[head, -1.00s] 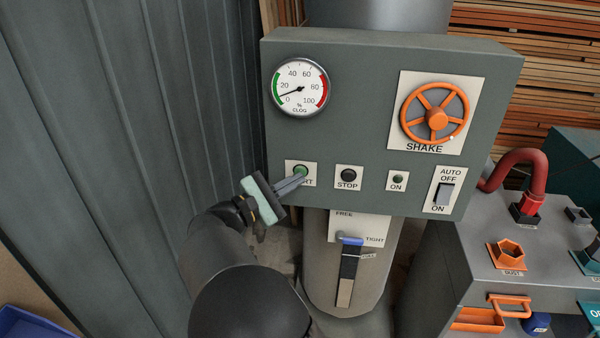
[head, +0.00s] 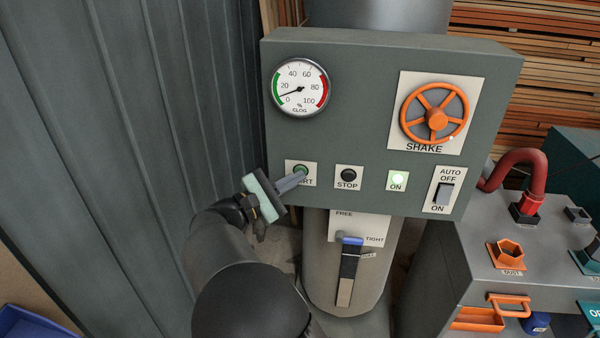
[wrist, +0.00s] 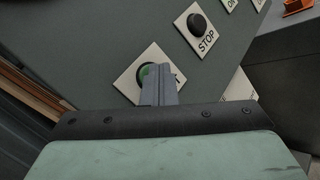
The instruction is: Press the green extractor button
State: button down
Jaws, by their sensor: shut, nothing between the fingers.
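The green START button (head: 301,169) sits on a white plate at the lower left of the grey control panel (head: 350,110). My gripper (head: 303,173) is shut and empty, with its fingertips at the button, covering its lower part and some of the label. In the wrist view the green button (wrist: 146,72) shows just behind the closed fingers (wrist: 160,80). The tips appear to touch it, though the contact itself is hidden.
Right of the START button are the black STOP button (head: 348,175) and the AUTO/OFF/ON switch (head: 445,194). An orange SHAKE wheel (head: 436,112) and a clog gauge (head: 300,88) are above. A blue-handled lever (head: 350,241) is below. A corrugated wall (head: 130,130) stands at left.

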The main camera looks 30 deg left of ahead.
jog(key=shift+s+d, duration=0.35)
jog(key=shift+s, duration=0.4)
jog(key=s, duration=0.1)
jog(key=s+d, duration=0.1)
jog(key=s, duration=0.1)
jog(key=s+d, duration=0.1)
jog(key=shift+s, duration=0.35)
dwell(0.8)
